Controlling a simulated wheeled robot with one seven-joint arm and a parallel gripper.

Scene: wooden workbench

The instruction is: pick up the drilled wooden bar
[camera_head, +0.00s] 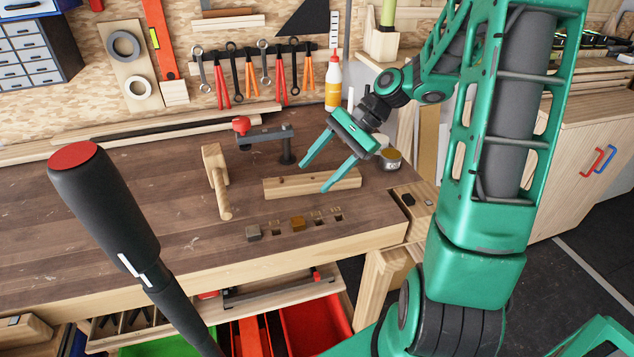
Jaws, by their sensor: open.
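The drilled wooden bar (290,187) is a pale, long block lying flat on the dark wooden workbench (130,220), right of its middle. Small dark holes show on its upper face. My gripper (312,178) is green, with its two fingers spread apart and nothing between them. It comes in from the upper right, over the bar. One fingertip is near the bar's back edge and the other is in front of the bar's right half. I cannot tell whether the fingers touch it.
A wooden mallet (216,172) lies left of the bar. A clamp with a red knob (241,125) stands behind it. A small tin (390,159) sits right of my gripper. Small blocks (254,233) and square holes line the front.

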